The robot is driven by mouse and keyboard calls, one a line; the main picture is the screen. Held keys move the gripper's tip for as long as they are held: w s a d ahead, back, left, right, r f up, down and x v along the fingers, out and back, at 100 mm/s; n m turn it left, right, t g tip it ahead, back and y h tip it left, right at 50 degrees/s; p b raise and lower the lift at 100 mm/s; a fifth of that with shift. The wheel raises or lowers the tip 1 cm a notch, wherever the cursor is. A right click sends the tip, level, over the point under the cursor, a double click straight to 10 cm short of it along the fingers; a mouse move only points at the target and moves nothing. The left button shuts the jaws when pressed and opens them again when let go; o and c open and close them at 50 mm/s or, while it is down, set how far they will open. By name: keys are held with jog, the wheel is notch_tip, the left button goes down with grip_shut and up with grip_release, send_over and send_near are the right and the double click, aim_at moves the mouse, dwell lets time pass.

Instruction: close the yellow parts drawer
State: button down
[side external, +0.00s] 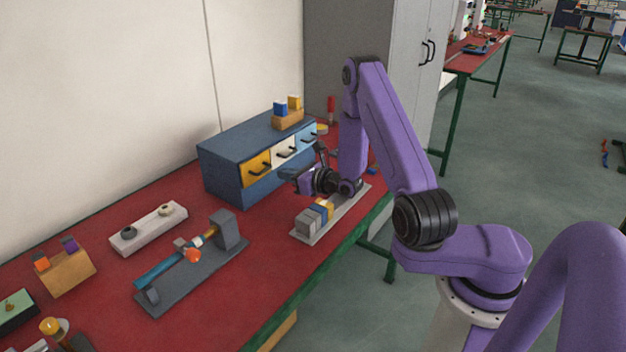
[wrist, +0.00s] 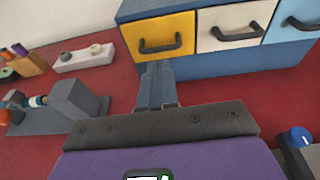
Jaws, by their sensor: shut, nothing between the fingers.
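The yellow drawer (side external: 257,168) is the leftmost in the front of a blue cabinet (side external: 222,172) and has a dark bar handle. In the wrist view the yellow drawer front (wrist: 160,37) is just beyond my fingertips; I cannot tell how far, if at all, it stands out from the cabinet. My gripper (side external: 285,175) is in front of the cabinet, low over the table. In the wrist view my gripper (wrist: 157,70) is shut and empty, its fingers pointing at the lower edge of the yellow front, below the handle. I cannot tell whether they touch it.
A white drawer (side external: 285,150) and a light blue drawer (side external: 308,136) sit to its right. An orange block holder (side external: 288,121) stands on the cabinet. A grey rail with blocks (side external: 303,238) lies near my gripper. A grey fixture (side external: 180,282) stands to the left on the red table.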

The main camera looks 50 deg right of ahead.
jog(key=v, duration=0.9)
jog(key=s+a+r+n+g+y, duration=0.2)
jog(key=a+r+n+g+y, duration=0.2)
jog(key=a+n+g+y, duration=0.45)
jog(key=s+a+r+n+g+y, duration=0.2)
jog(key=a+r+n+g+y, duration=0.3)
jog(key=a+n, duration=0.75)
jog(key=s+a+n+g+h, duration=0.35)
jog(key=s+n+g, duration=0.45)
jog(key=s, duration=0.5)
jog(key=s+d+r+n+t+h, duration=0.1)
jog(key=s+d+n+t+h, duration=0.5)
jog(key=n, duration=1.3)
jog(key=s+d+h, duration=0.3)
jog(key=s, duration=0.2)
jog(key=shift+r+h, duration=0.2)
jog(key=shift+h, duration=0.2)
